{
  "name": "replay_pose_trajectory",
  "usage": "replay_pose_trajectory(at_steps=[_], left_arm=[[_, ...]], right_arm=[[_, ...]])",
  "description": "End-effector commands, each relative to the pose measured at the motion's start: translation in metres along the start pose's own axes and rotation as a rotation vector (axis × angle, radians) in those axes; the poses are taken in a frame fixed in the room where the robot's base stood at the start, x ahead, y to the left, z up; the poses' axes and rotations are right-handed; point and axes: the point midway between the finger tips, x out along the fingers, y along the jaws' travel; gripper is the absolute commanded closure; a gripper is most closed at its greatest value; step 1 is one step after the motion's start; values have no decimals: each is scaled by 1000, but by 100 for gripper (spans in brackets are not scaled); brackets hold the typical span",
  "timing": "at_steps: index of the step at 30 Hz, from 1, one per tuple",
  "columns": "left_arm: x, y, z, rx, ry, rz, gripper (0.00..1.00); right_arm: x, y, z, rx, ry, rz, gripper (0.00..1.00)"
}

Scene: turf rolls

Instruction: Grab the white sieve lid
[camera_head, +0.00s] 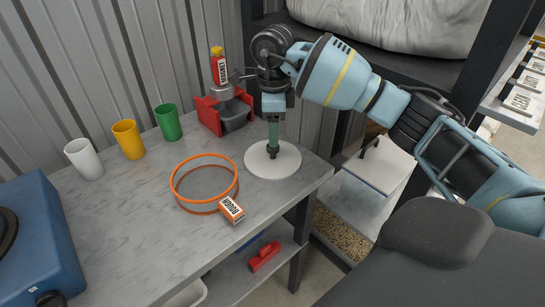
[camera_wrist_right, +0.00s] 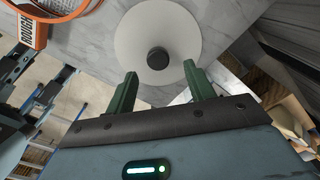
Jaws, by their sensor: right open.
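The white sieve lid (camera_head: 286,164) is a flat white disc with a dark knob, lying near the right end of the grey table. In the right wrist view the lid (camera_wrist_right: 184,42) shows at top centre with its knob (camera_wrist_right: 158,58) in the middle. My right gripper (camera_head: 272,146) points down right above the knob. In the wrist view its green fingers (camera_wrist_right: 158,86) stand apart, one to each side of the knob's line, with nothing between them. I cannot tell whether the fingertips reach down beside the knob.
An orange-rimmed sieve (camera_head: 203,182) with an orange label block (camera_head: 231,209) stands left of the lid. A red holder with a grey bin (camera_head: 228,114) is behind. White, yellow and green cups (camera_head: 168,122) stand along the wall. A blue case (camera_head: 38,240) is at left.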

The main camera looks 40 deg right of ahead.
Motion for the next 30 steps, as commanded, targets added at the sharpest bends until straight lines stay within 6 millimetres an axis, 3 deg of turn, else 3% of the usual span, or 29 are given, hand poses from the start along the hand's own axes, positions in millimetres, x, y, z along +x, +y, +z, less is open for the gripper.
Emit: replay_pose_trajectory(at_steps=[12, 21, 30], left_arm=[[-2, 0, -6, 1, 11, -1, 50], [-2, 0, -7, 2, 13, -1, 50], [-2, 0, -7, 2, 13, -1, 50]], right_arm=[[48, 3, 1, -1, 1, 2, 46], [51, 2, 1, -1, 0, 1, 48], [51, 2, 1, -1, 0, 1, 87]])
